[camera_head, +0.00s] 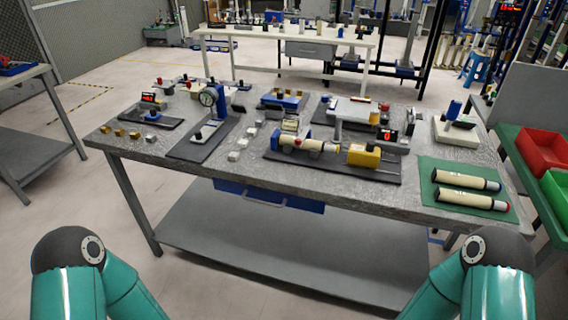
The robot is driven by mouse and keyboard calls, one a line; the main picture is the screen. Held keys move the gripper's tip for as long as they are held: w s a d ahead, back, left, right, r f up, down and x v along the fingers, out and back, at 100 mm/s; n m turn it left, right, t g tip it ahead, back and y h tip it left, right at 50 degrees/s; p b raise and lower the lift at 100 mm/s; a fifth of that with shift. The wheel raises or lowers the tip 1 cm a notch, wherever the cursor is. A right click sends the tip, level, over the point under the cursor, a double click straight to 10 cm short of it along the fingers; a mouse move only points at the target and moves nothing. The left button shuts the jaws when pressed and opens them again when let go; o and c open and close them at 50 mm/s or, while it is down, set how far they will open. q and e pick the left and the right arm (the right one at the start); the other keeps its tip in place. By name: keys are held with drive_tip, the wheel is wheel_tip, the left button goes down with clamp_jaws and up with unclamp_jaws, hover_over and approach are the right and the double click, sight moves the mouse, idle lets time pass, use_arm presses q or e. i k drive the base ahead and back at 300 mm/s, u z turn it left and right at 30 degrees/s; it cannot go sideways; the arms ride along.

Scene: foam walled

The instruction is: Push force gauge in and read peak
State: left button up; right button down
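A cream cylindrical device (308,144), which may be the force gauge, lies on a black mat (330,167) mid-table. A red digital readout (387,134) behind the block seems to show 0. Two similar cream cylinders (467,179) (472,199) lie on a green mat (438,193) at the right. Neither of my grippers is in view; only my teal arm links show at the bottom corners.
Red (543,151) and green (556,187) bins stand at the right.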

sight(368, 155)
drive_tip(key=u, duration=0.05)
drive_tip(key=k, duration=0.4)
drive_tip(key=z, duration=0.75)
drive_tip(key=i, duration=1.25)
drive_tip(key=u, duration=0.7)
